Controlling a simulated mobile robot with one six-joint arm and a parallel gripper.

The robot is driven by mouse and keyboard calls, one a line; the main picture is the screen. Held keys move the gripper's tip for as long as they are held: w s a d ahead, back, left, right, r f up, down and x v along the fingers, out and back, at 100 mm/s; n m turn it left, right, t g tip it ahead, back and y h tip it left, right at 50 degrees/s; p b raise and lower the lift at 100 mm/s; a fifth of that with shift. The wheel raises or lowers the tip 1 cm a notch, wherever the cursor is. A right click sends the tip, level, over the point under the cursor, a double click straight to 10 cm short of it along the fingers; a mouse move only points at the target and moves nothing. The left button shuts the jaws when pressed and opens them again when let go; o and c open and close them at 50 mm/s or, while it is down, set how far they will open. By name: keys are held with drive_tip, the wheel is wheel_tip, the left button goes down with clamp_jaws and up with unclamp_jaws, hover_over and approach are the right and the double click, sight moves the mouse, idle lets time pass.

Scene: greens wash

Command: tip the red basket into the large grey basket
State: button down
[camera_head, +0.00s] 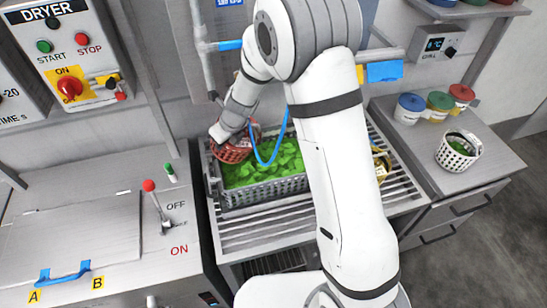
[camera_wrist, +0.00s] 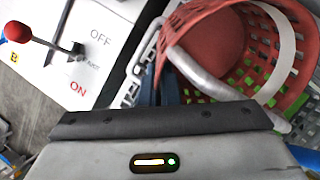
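The red basket (camera_head: 231,153) hangs over the back left part of the large grey basket (camera_head: 262,190). My gripper (camera_head: 222,132) is at its left side, partly hidden by my arm. In the wrist view the red basket (camera_wrist: 225,40) is tilted, with its open mouth in sight and no greens seen on its visible inner surfaces. My dark fingers (camera_wrist: 165,88) are close together at its rim, beside its grey handle (camera_wrist: 200,76). The large grey basket holds many green leaves; green also shows through the red basket's holes. My arm hides the grey basket's right end.
The grey basket stands on a slatted rack (camera_head: 262,236). A yellow basket (camera_head: 381,164) is partly behind my arm. A white basket (camera_head: 458,151) and lidded jars (camera_head: 438,105) stand on the right counter. A red-knobbed lever (camera_head: 157,207) rises from the left counter.

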drive_tip(key=shift+w+a+r+g+h, duration=0.15)
drive_tip(key=shift+w+a+g+h, duration=0.1)
drive_tip(key=shift+a+h, duration=0.55)
drive_tip(key=shift+w+a+r+g+h, duration=0.15)
drive_tip(key=shift+w+a+g+h, duration=0.15)
drive_tip(key=shift+a+h, duration=0.45)
drive_tip(key=shift+w+a+r+g+h, duration=0.15)
drive_tip(key=shift+w+a+g+h, duration=0.1)
drive_tip(key=shift+a+h, duration=0.55)
drive_tip(key=shift+d, duration=0.15)
drive_tip(key=shift+s, duration=0.1)
